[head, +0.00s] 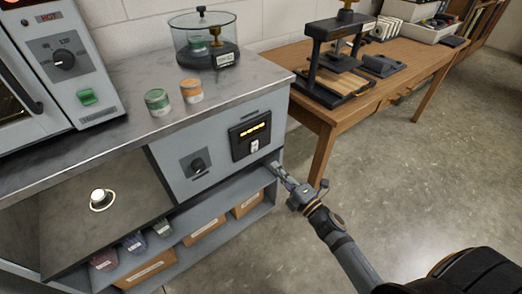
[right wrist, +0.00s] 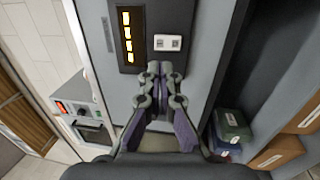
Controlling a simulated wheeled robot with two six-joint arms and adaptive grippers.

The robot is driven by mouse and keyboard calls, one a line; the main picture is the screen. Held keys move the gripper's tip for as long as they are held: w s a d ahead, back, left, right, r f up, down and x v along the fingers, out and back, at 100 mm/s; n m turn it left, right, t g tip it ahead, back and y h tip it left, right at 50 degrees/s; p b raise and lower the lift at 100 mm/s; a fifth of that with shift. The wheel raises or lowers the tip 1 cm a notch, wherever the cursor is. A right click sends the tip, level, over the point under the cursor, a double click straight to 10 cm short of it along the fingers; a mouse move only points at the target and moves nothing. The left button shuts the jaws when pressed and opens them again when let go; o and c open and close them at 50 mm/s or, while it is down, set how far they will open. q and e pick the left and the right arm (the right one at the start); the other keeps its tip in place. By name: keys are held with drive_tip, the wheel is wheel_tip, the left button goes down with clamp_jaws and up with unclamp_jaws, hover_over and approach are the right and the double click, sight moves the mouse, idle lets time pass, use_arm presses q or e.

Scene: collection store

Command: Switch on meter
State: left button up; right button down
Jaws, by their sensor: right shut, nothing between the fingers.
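The meter (head: 250,134) is a black panel on the grey cabinet front, with a row of lit amber marks and a small white switch (head: 254,146) below them. In the right wrist view the meter's display (right wrist: 130,38) is at the top, with the white switch (right wrist: 167,43) beside it. My right gripper (head: 273,166) is shut and empty, just below and right of the switch. In the right wrist view its fingertips (right wrist: 160,68) point at the switch and appear a little short of it. I cannot tell which way the switch is set. My left gripper is not in view.
Green (head: 157,102) and orange (head: 191,90) tins, a glass vessel (head: 204,45) and an oven (head: 60,65) stand on the worktop. A wooden table (head: 390,75) with a press stands right. Open shelves below hold boxes (head: 205,230).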

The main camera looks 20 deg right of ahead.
sight(256, 145)
drive_tip(key=p+x, duration=0.1)
drive_tip(key=x, duration=0.6)
drive_tip(key=shift+w+a+r, duration=0.1)
drive_tip(key=shift+w, duration=0.3)
drive_tip(key=shift+w+a, duration=0.2)
drive_tip(key=shift+w, duration=0.2)
use_arm(q)
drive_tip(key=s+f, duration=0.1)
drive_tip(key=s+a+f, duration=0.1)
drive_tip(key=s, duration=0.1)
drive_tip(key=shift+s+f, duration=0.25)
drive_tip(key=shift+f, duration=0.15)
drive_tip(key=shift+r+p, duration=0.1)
drive_tip(key=shift+p, duration=0.2)
use_arm(e)
drive_tip(key=shift+r+p, duration=0.25)
drive_tip(key=shift+p, duration=0.2)
drive_tip(key=p, duration=0.2)
drive_tip(key=shift+w+r+g+p, duration=0.25)
drive_tip(key=shift+r+g+p, duration=0.05)
drive_tip(key=shift+r+p, duration=0.1)
drive_tip(key=shift+f, duration=0.45)
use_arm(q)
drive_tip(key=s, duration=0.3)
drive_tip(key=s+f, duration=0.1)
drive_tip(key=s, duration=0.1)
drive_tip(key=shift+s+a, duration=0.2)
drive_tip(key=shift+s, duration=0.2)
use_arm(e)
drive_tip(key=shift+f, duration=0.1)
